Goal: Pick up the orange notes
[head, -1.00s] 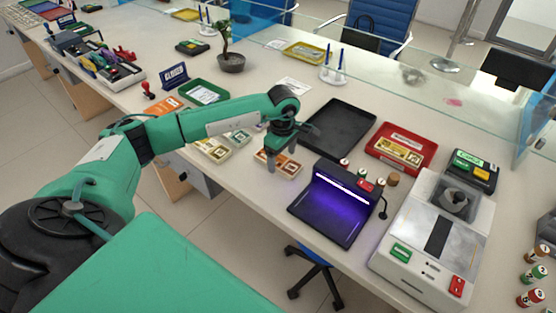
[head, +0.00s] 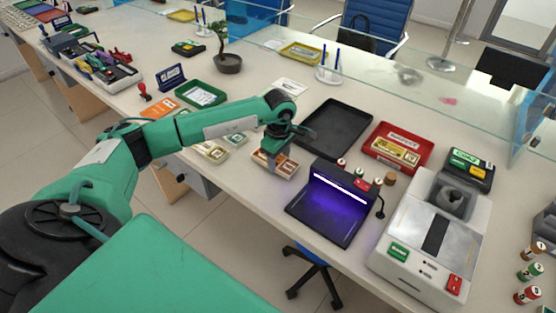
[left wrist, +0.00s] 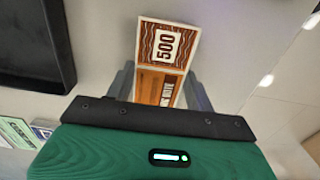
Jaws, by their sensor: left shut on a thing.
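The orange notes (head: 285,168) are a bundle with brown and orange printing at the counter's front edge, left of the glowing dark device. The fingers hide part of the bundle. I cannot tell whether it rests on the counter or is just above it. My right gripper is not in view.
Cream and green note bundles (head: 223,145) lie just left. An empty black tray (head: 335,130) is behind. The dark device with purple light (head: 333,205) stands close on the right. A red tray (head: 400,147) and a grey counting machine (head: 435,240) are farther right.

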